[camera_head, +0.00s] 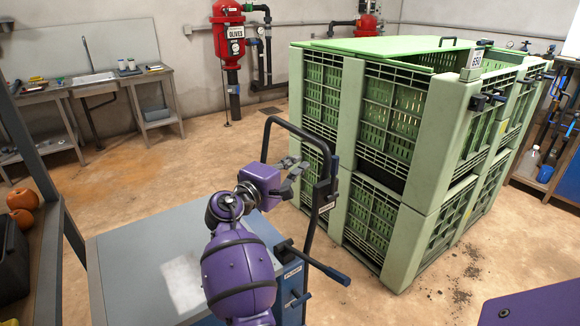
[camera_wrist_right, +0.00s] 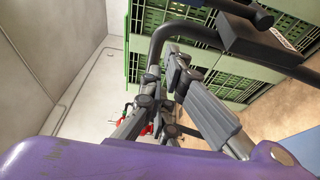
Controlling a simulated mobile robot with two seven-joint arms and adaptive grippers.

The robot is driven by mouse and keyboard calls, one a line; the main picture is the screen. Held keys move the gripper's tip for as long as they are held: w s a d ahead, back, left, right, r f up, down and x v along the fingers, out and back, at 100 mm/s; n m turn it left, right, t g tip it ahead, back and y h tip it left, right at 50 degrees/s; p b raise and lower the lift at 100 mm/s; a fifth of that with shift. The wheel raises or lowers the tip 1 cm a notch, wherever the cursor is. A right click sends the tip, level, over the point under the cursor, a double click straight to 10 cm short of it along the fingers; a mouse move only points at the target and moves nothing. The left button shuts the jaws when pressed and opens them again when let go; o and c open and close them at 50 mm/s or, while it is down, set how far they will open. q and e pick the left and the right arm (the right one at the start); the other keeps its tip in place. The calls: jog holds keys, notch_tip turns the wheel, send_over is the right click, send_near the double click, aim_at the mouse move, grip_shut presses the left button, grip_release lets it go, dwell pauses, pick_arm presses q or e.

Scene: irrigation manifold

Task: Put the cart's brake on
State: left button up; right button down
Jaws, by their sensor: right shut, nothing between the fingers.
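The cart has a grey top (camera_head: 135,255) and a blue side with a "PUMP" label. A black tubular handle (camera_head: 292,127) rises at its far right side and also shows in the wrist view (camera_wrist_right: 157,45). A dark box with a pale label (camera_wrist_right: 250,38) is fixed on the handle. A lever with a blue grip (camera_head: 330,271) sticks out low at the cart's right. I cannot tell which part is the brake. My right gripper (camera_head: 291,163) is shut and empty, just inside the handle loop; its fingers (camera_wrist_right: 172,52) show close to the tube. My left gripper is out of view.
Stacked green crates (camera_head: 350,120) stand right behind the handle and limit room there. A workbench with a sink (camera_head: 95,80) and a red filter tank (camera_head: 229,35) stand at the back. The floor (camera_head: 150,170) left of the handle is clear.

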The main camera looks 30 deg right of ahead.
aim_at(333, 179)
jog(key=d+p, duration=0.1)
jog(key=d, duration=0.1)
jog(key=s+d, duration=0.1)
jog(key=d, duration=0.2)
jog(key=shift+d+r+p, duration=0.1)
jog(key=shift+d+p, duration=0.05)
jog(key=shift+p, duration=0.25)
jog(key=shift+s, duration=0.3)
jog(key=shift+d, duration=0.1)
jog(key=shift+s, duration=0.1)
